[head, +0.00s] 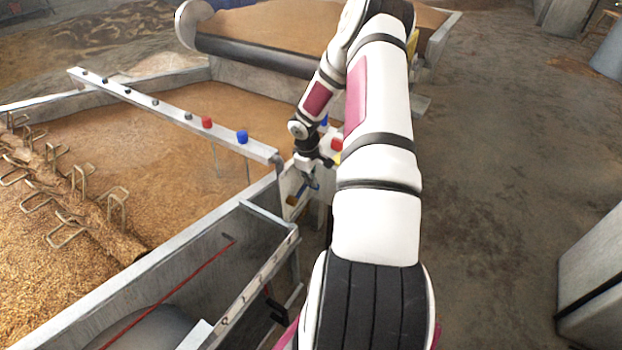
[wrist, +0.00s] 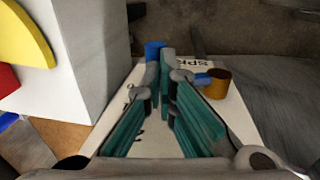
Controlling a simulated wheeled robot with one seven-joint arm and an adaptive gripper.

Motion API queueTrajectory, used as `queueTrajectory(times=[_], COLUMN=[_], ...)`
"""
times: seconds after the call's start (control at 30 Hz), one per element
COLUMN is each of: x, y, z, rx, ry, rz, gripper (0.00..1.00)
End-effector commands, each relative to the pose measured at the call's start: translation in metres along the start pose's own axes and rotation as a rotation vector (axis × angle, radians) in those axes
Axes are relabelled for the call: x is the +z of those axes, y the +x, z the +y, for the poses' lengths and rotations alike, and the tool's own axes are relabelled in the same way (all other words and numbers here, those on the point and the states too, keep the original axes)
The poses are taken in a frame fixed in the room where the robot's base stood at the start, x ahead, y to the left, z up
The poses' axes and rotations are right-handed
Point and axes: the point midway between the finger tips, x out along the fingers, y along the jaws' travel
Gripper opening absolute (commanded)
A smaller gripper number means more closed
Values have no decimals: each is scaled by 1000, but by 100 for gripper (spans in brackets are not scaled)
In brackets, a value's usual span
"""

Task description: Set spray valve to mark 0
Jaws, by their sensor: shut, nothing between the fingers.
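The spray valve is on a white panel (wrist: 128,92) with partly hidden black lettering. Its brass body (wrist: 217,84) is right of my fingers in the wrist view. Blue handle parts show on both sides of the fingertips, a blue end (wrist: 153,50) at the upper left and a short blue piece (wrist: 203,78) by the brass. My gripper (wrist: 168,68) is shut and empty, its teal fingers in front of the handle's middle. I cannot tell whether they touch it. In the head view my gripper (head: 308,174) is at the small panel, near the blue handle (head: 313,186). The mark pointed at is hidden.
A white box (wrist: 85,60) with yellow and red parts stands close left of the fingers. A metal rail (head: 170,108) with red and blue knobs crosses the grain bed (head: 235,105). A marked trough edge (head: 250,287) is in front. The floor (head: 490,190) at right is clear.

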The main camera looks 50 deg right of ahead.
Motion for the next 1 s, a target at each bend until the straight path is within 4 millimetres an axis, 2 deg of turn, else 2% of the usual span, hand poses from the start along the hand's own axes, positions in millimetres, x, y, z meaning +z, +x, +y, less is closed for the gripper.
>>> queueTrajectory(times=[0.3,0.43,0.8,1.0], x=[-1,0,0,-5], y=[26,31,30,9], z=[13,16,15,11], rx=[2,1,0,1], ry=[-1,-1,-1,-5], rz=[-1,-1,-1,1], gripper=[0,0,0,0])
